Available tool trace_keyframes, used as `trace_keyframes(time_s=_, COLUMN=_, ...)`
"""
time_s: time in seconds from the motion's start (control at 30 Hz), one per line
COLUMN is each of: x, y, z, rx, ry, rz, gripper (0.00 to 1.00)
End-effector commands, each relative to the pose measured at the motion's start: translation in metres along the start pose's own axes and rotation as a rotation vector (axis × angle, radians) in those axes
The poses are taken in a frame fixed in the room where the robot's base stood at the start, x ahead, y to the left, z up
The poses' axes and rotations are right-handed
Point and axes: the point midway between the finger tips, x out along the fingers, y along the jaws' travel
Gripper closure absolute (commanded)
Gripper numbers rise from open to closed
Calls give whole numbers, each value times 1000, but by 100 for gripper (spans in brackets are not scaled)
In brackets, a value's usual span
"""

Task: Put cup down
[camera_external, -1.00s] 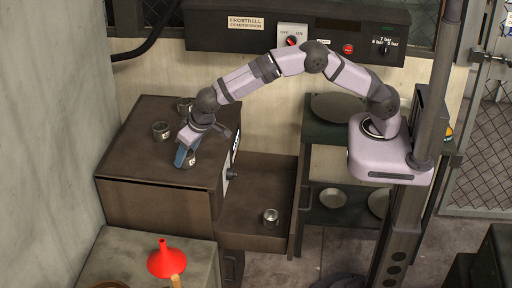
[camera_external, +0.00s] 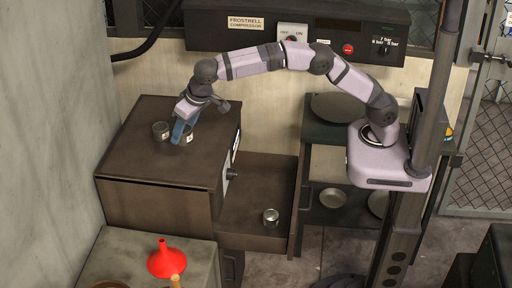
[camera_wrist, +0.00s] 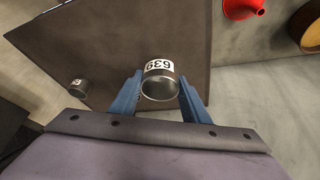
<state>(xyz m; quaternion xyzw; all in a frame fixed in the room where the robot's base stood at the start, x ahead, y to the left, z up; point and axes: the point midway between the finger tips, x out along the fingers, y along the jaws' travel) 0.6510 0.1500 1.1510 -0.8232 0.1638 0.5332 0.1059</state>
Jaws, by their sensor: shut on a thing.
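In the wrist view, a dark round cup (camera_wrist: 160,80) with a white number label sits between the two blue fingers of my gripper (camera_wrist: 160,98). In the external view, my gripper (camera_external: 183,132) is shut on this held cup (camera_external: 187,137), over the back part of the brown cabinet top (camera_external: 165,165). I cannot tell whether the held cup touches the cabinet top. Another dark labelled cup (camera_external: 161,131) stands just left of my gripper on the cabinet top.
A small metal cup (camera_external: 270,217) stands on the lower brown surface to the right. A red funnel (camera_external: 166,260) stands on the front table. The front of the cabinet top is clear. A control panel (camera_external: 300,30) is on the wall behind.

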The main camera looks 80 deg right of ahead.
Motion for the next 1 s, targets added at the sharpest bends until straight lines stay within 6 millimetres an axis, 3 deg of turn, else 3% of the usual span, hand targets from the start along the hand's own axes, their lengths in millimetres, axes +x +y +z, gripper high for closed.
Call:
trace_keyframes(time_s=0.2, x=-9, y=0, z=-4, rx=1, ry=0, rz=-1, gripper=80)
trace_keyframes(time_s=0.57, x=-6, y=8, z=-2, rx=-7, ry=-1, rz=-3, gripper=80)
trace_keyframes(time_s=0.77, x=3, y=29, z=4, rx=-25, ry=-2, rz=-11, gripper=80)
trace_keyframes(time_s=1.0, x=18, y=71, z=25, rx=-55, ry=-2, rz=-24, gripper=80)
